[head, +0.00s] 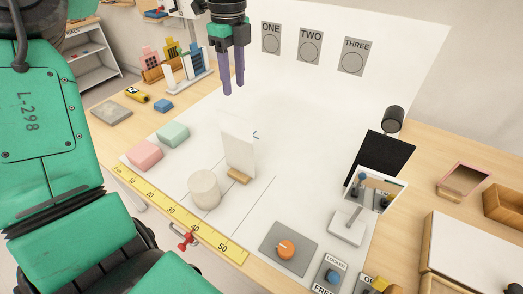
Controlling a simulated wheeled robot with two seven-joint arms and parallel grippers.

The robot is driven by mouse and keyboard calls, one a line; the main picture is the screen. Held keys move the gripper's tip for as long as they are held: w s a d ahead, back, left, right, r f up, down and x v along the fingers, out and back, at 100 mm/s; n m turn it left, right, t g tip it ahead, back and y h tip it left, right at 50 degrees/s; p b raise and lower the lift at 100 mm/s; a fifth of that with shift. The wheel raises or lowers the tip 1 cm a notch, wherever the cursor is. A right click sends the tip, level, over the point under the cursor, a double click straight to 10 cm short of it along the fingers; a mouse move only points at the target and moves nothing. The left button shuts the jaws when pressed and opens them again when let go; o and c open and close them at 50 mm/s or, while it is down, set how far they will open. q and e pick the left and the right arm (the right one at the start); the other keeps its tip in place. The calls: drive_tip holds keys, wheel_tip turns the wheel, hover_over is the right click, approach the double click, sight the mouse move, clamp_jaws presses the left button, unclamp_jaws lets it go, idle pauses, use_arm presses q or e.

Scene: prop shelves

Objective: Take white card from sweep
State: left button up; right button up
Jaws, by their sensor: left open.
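The white card (239,152) stands upright in a small wooden foot (239,176) on the white sweep (290,135), which curves up into a backdrop behind it. A pale cylinder (204,190) stands just left of the card and in front of it. My left gripper (233,92) points down with its purple fingers apart and nothing between them. It is above and behind the card, clear of it. My right gripper is not in view.
Pink (145,155) and green (173,134) blocks lie left of the card. A yellow ruler (180,213) runs along the front edge. A dark panel (385,157), mirror stand (347,226) and orange knob (286,250) are to the right. The sweep behind the card is clear.

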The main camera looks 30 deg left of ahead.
sight(235, 116)
use_arm(q)
drive_tip(key=f+p, duration=0.1)
drive_tip(key=f, duration=0.4)
drive_tip(key=f+p, duration=0.2)
drive_tip(key=f, duration=0.3)
drive_tip(key=shift+s+a, duration=0.2)
drive_tip(key=f, duration=0.1)
drive_tip(key=f+p, duration=0.1)
drive_tip(key=f, duration=0.1)
drive_tip(key=shift+s+a, duration=0.1)
drive_tip(key=shift+a, duration=0.1)
drive_tip(key=shift+f, duration=0.15)
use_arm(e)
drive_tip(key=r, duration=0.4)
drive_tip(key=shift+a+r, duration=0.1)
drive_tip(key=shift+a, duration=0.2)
use_arm(q)
drive_tip(key=shift+f+b, duration=0.25)
drive_tip(key=shift+b, duration=0.4)
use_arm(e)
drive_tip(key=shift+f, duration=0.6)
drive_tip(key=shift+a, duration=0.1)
use_arm(q)
clamp_jaws()
